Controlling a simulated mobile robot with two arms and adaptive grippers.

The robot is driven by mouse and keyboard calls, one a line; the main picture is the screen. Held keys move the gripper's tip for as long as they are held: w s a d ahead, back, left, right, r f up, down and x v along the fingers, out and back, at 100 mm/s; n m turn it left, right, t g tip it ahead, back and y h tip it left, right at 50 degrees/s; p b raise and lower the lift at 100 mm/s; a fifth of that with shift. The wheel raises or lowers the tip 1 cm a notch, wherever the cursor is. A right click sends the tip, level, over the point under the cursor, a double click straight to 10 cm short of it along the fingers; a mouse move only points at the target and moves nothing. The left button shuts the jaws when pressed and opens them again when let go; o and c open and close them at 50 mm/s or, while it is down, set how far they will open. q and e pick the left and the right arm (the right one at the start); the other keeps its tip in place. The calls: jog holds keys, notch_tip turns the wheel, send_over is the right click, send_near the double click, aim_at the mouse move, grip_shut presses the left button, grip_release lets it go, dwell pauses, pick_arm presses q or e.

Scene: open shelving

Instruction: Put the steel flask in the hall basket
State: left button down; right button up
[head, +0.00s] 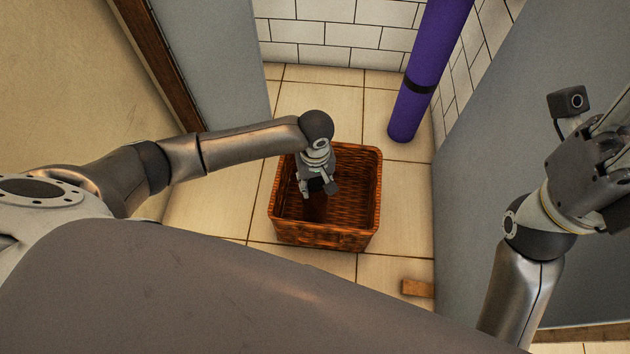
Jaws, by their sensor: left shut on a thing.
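The brown wicker basket (372,195) stands open on the tiled floor in the middle of the head view. My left gripper (318,190) points down inside the basket's outline, over its left part. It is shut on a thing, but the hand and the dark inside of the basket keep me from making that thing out. I cannot clearly see the steel flask anywhere. My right gripper (607,165) is at the right edge, raised and away from the basket. Its fingers are partly out of frame, so their opening is unclear.
A purple roll (428,70) stands upright behind the basket to the right. A grey panel (500,150) rises at the right, another (215,60) at the back left. A small wooden block (416,288) lies at front right. Tiles around the basket are mostly clear.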

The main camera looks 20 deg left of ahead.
pick_arm(q)
jog(key=c, duration=0.9)
grip_release()
